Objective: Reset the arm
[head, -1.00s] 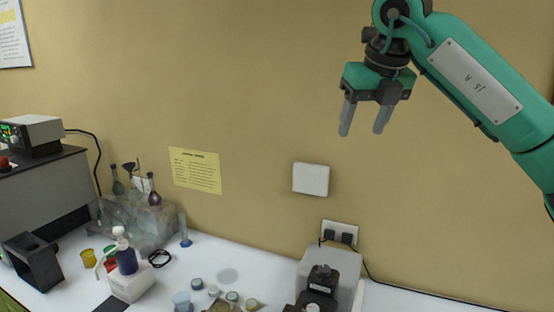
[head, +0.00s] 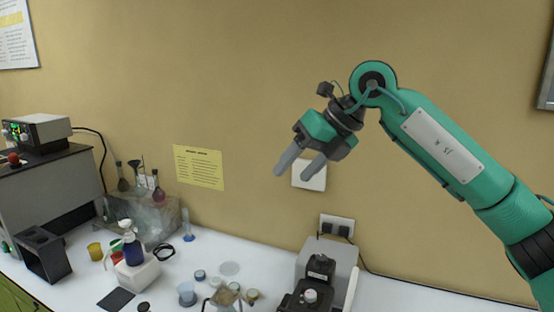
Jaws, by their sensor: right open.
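My right gripper (head: 299,170) is raised in front of the tan wall, on the green arm that comes in from the right. Its two grey fingers are apart and empty, tilted down to the left. It overlaps part of the white wall box in the picture, high above the bench. It holds nothing. My left gripper is not in the head view.
Below is a white bench (head: 215,252). It carries a black and grey instrument (head: 318,270), several small jars, a blue bottle (head: 132,250) on a white block, glassware (head: 140,215) and a grey machine (head: 45,190). The air around the arm is clear.

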